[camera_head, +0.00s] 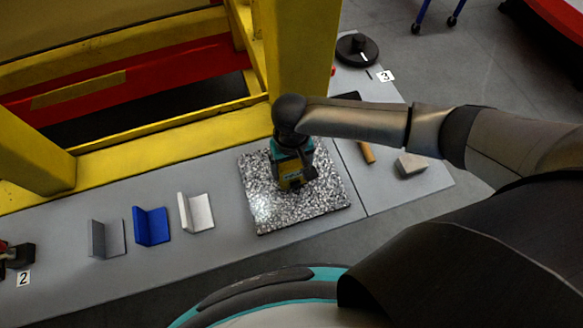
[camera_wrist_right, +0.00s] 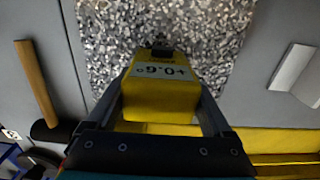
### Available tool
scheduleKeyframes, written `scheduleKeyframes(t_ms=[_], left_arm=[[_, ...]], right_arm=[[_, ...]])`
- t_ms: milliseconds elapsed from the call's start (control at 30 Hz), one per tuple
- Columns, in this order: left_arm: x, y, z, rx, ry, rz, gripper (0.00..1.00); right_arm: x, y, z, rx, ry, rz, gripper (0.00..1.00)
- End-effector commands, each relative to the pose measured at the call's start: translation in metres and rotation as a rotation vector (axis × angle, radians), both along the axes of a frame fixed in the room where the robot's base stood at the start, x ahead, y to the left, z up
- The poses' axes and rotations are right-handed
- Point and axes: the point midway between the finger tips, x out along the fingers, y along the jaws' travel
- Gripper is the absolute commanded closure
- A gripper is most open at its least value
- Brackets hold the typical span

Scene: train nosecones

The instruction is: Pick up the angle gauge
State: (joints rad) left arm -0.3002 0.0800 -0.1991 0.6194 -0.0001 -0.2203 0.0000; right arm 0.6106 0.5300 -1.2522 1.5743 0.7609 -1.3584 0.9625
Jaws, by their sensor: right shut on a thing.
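The angle gauge is a yellow block (camera_head: 291,180) at the speckled granite plate (camera_head: 325,197) in the head view. In the right wrist view the gauge (camera_wrist_right: 160,98) fills the space between the fingers, and its display reads about +0.6°, upside down. My right gripper (camera_head: 291,172) comes down from above and is shut on the gauge. Its two dark fingers press on opposite sides in the right wrist view. I cannot tell whether the gauge's underside touches the plate. My left gripper is not in view.
Grey (camera_head: 107,239), blue (camera_head: 151,227) and white (camera_head: 196,212) angle pieces stand left of the plate. A wooden handle (camera_head: 367,152) and a pale block (camera_head: 410,165) lie to its right. A yellow frame post (camera_head: 302,45) rises behind; a black round object (camera_head: 357,50) sits farther back.

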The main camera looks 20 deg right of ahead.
Motion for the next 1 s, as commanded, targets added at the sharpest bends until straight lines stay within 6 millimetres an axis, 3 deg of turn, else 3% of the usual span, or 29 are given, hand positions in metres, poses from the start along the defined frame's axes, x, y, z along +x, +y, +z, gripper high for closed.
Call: scheduleKeyframes(t_ms=[67,400,767,1000], left_arm=[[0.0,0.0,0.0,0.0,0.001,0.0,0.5],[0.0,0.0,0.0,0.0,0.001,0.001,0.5],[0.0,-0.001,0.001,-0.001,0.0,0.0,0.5],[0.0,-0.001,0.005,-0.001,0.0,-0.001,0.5]], right_arm=[[0.0,0.0,0.0,0.0,0.0,0.0,0.48],[0.0,0.0,0.0,0.0,0.0,0.0,0.87],[0.001,0.0,0.005,0.002,-0.002,0.0,0.88],[0.001,0.0,0.034,0.003,-0.005,0.0,0.88]])
